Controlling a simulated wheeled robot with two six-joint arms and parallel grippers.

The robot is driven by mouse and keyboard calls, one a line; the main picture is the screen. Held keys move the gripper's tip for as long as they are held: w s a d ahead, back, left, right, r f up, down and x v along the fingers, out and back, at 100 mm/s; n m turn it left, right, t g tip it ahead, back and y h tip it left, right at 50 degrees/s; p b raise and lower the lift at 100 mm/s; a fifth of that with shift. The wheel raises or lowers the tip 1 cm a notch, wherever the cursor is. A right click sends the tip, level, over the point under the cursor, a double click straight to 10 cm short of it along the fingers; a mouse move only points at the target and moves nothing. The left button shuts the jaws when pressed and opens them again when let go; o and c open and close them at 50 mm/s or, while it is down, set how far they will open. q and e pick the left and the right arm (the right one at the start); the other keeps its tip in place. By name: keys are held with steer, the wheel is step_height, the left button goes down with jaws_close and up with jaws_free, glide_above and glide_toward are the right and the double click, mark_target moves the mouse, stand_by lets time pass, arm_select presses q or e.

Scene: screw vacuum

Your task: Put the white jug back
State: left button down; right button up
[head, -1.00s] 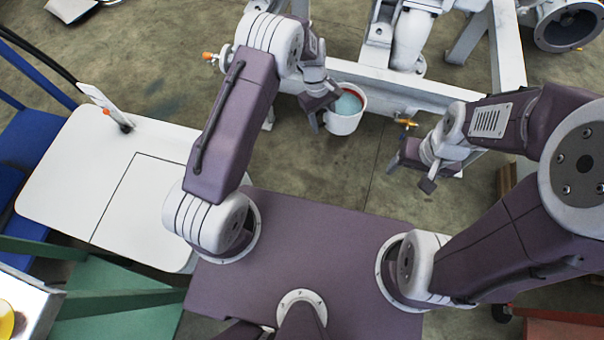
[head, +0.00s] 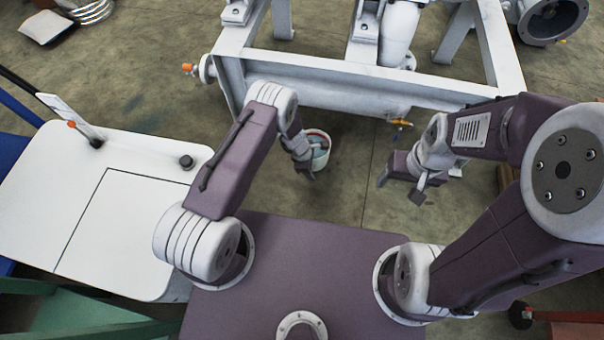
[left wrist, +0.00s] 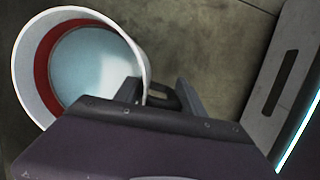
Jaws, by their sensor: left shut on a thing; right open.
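In the left wrist view the jug (left wrist: 143,55) is at the upper left, with a red band inside and pale blue contents. My right gripper (head: 400,188) is open and empty, to the right of the jug.
The pale machine frame (head: 330,78) spans the back, with a brass valve (head: 400,123) on its near side. A white-topped table (head: 130,215) stands at left with a small dark knob (head: 187,162). Concrete floor (head: 345,190) lies open below the jug.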

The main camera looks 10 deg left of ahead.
arm_select(q)
steer(key=s+a+f+b, duration=0.2)
steer(key=f, duration=0.1)
steer(key=s+a+f+b, duration=0.2)
steer(key=a+f+b, duration=0.1)
steer(key=f, duration=0.1)
steer(key=s+a+f+b, duration=0.2)
steer(key=a+f+b, duration=0.1)
steer(key=shift+s+f, duration=0.1)
steer(key=shift+f, duration=0.1)
steer(key=shift+r, duration=0.2)
steer(key=shift+f, duration=0.1)
steer(key=c, duration=0.7)
jaws_free()
